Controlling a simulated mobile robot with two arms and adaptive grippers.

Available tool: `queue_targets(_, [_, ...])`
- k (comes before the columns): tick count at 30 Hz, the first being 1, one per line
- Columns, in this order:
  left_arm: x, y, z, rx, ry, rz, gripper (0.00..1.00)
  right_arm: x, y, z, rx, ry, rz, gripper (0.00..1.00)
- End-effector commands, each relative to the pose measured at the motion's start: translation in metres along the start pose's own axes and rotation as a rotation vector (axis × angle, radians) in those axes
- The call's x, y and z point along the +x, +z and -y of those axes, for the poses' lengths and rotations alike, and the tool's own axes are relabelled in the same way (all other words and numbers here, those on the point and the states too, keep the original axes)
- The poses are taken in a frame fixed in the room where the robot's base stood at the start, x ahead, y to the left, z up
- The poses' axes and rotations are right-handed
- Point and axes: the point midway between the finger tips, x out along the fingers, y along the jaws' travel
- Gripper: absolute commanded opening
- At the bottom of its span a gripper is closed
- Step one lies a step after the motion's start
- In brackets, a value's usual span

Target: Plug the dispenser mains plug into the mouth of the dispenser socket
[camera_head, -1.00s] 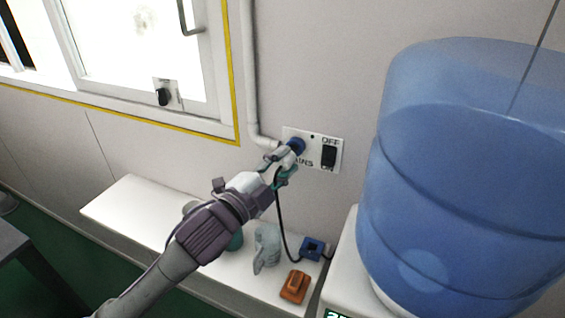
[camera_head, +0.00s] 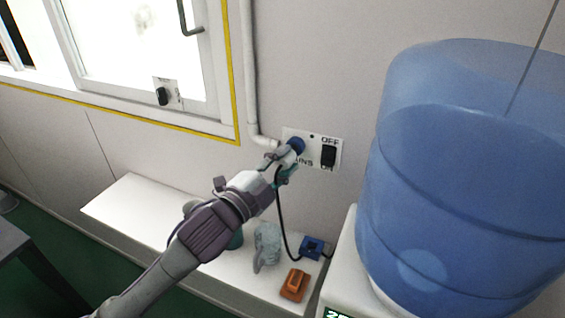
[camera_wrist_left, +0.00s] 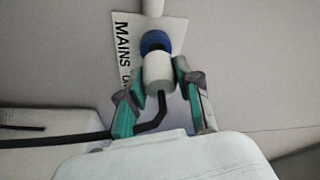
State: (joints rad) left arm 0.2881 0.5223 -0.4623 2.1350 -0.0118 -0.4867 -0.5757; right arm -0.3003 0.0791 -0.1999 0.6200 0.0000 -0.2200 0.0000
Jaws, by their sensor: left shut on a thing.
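The dispenser mains plug is a white cylinder (camera_wrist_left: 158,74) with a black cable (camera_head: 281,215). My left gripper (camera_head: 284,168) is shut on it, and the wrist view shows its green-padded fingers (camera_wrist_left: 160,95) on either side of the plug. The dispenser socket is a blue round fitting (camera_head: 297,145) on the white wall plate; in the wrist view its blue ring (camera_wrist_left: 155,38) lies straight beyond the plug's front end. The plug overlaps the lower edge of the dark mouth in that view. I cannot tell whether it has entered. My right gripper is not in view.
The wall plate has a black switch (camera_head: 328,156) beside the socket. A large blue water bottle (camera_head: 465,190) stands close on the right.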

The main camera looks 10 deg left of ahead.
Motion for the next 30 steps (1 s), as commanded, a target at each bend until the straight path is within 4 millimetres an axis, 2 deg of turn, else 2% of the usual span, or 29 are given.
queue_targets(25, [0.021, 0.005, 0.000, 0.000, 0.000, -0.001, 0.00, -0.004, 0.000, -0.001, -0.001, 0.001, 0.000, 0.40])
queue_targets(26, [0.021, 0.005, 0.000, 0.000, 0.000, -0.001, 0.35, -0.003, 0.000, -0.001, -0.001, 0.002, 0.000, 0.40])
queue_targets(30, [0.021, 0.005, 0.000, 0.000, 0.000, -0.001, 0.59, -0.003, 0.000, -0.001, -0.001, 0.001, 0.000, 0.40])
